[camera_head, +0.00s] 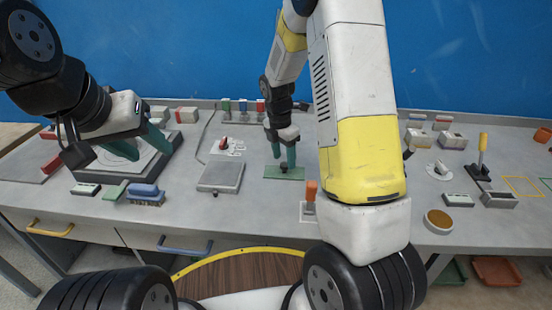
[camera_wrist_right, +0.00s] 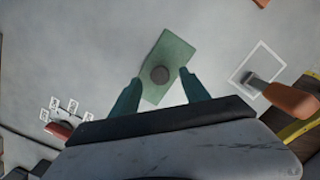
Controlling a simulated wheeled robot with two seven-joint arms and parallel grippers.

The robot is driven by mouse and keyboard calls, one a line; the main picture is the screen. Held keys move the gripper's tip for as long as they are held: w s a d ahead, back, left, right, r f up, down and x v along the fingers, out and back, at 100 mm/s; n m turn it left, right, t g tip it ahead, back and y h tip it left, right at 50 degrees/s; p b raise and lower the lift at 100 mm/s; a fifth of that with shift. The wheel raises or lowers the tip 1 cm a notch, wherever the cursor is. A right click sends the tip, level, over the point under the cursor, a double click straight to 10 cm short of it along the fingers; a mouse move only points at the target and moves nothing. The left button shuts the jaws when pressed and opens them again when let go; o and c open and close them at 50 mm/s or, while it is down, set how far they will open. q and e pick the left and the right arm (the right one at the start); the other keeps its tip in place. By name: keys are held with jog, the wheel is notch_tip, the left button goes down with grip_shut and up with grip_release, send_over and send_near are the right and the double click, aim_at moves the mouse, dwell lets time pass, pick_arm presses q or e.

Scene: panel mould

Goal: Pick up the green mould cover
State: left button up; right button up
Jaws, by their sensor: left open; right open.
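The green mould cover (camera_head: 272,173), a flat rectangular plate, lies on the grey bench near the middle. The right wrist view shows it (camera_wrist_right: 172,50) with a dark round knob (camera_wrist_right: 160,75) on top. My right gripper (camera_head: 281,158) points down over the cover. In the right wrist view its open fingers (camera_wrist_right: 161,96) stand apart on either side of the cover's near end, with the knob ahead between them. I cannot tell whether they touch the cover. My left gripper (camera_head: 141,144) is open over the dark-framed square mould (camera_head: 105,178) at the left.
A grey flat box (camera_head: 221,176) stands left of the cover. An orange-handled tool (camera_head: 310,190) stands close on its right. A blue brush (camera_head: 146,193) and a small green block (camera_head: 115,190) lie at the front left. A round brown dish (camera_head: 438,220) is at the right.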

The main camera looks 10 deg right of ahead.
notch_tip(320, 180, down, 2)
jog(key=shift+d+f, duration=0.1)
grip_shut()
jog(key=shift+r, duration=0.25)
